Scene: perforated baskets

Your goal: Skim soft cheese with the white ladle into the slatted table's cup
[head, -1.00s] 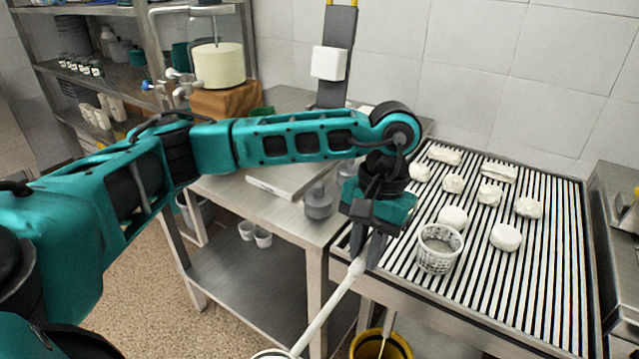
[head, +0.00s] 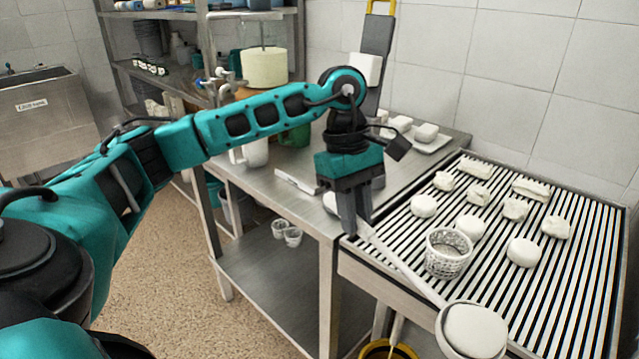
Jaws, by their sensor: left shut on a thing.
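My left gripper (head: 356,228) is shut on the handle end of the white ladle (head: 400,266), near the left edge of the slatted table (head: 575,285). The ladle's handle slopes down to the right. Its bowl, at the bottom right of the picture, holds a rounded heap of white soft cheese (head: 474,330). The bowl overlaps the table's front edge in view; its height is hard to tell. The white perforated cup (head: 447,262) stands upright on the slats, behind and above the bowl in the picture, and looks empty inside. My right gripper is out of view.
Several white cheese pieces (head: 523,252) lie on the slats behind and right of the cup. A steel table (head: 290,160) with a white tray (head: 432,144) adjoins on the left. A yellow-rimmed bucket (head: 388,349) stands on the floor below, partly cut off.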

